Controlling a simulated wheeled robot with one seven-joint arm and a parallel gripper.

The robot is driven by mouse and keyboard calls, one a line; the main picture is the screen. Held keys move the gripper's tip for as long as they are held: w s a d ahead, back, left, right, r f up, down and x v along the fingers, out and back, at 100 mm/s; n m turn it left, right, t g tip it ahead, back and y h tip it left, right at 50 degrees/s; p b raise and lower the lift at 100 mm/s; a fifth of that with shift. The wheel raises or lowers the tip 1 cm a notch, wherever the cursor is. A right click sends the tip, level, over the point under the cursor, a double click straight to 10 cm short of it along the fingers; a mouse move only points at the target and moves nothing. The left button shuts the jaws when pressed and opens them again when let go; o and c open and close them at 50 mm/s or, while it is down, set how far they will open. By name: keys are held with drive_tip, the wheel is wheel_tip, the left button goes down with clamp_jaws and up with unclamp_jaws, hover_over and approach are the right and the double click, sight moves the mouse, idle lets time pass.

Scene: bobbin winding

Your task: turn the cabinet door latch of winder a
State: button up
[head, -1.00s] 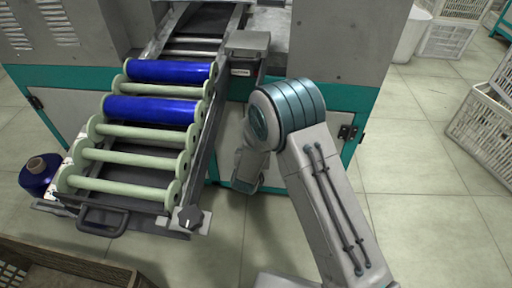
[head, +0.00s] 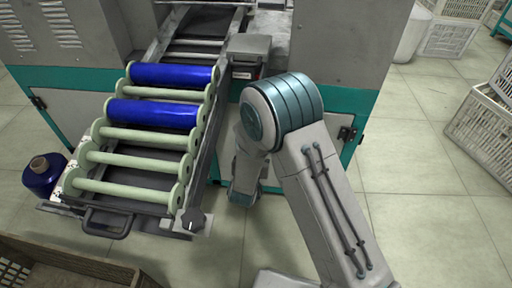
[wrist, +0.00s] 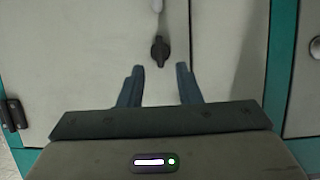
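The cabinet door latch (wrist: 160,51) is a small dark knob on the pale grey cabinet door (wrist: 80,65), seen in the wrist view. In the head view, my arm hides the latch and much of the door front; the fingers do not show there.
The roller rack (head: 130,178) with two blue bobbins (head: 172,76) juts out left of my arm. A dark blue spool (head: 42,176) stands on the floor. A crate (head: 60,268) is at lower left, white crates (head: 485,120) at right. Floor between is clear.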

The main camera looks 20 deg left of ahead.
drive_tip(key=p+v, duration=0.1)
drive_tip(key=v, duration=0.7)
drive_tip(key=shift+p, duration=0.35)
drive_tip(key=shift+r, duration=0.2)
